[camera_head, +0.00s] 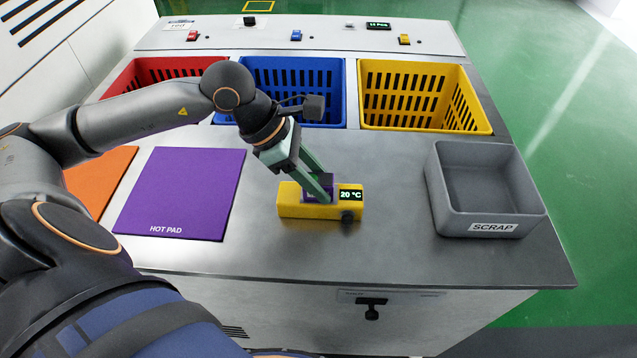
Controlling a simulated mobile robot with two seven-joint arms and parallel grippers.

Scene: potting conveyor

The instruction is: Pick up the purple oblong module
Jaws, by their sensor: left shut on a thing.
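The purple oblong module (314,194) is at the yellow block (290,205) on the metal table, beside a small display reading 20 °C. My left gripper (324,192) comes down at a slant from the upper left and is shut on the purple module. The fingers hide part of the module, and I cannot tell whether it is resting in the yellow block or lifted slightly from it. My right gripper is not in view.
Red (122,78), blue (336,70) and yellow (480,115) crates line the back. A grey SCRAP tray (440,190) stands right. A purple HOT PAD (180,190) and an orange pad (98,172) lie left. The table between pad and block is clear.

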